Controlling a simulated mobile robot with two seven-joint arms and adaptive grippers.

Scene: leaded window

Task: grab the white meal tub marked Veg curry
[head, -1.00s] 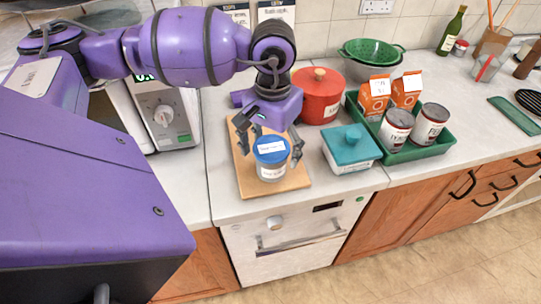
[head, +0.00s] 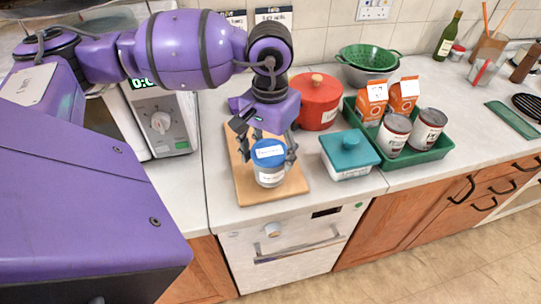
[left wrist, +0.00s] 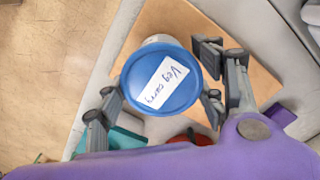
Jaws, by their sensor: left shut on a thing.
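The white meal tub (head: 270,180) has a blue lid with a white label and stands upright on a wooden board (head: 243,190). In the left wrist view the label on the tub's lid (left wrist: 187,98) reads "Veg curry". My left gripper (head: 270,158) reaches down from behind the tub and is shut on it, with fingers on both sides. The gripper's fingers also flank the lid in the left wrist view (left wrist: 160,95). My right gripper is not in view.
A teal-lidded white box (head: 349,155) stands right of the board. Behind are a red pot (head: 317,103) and a green tray (head: 440,151) with cans and orange cartons. A microwave (head: 163,120) stands at the left. The counter's front edge is close to the board.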

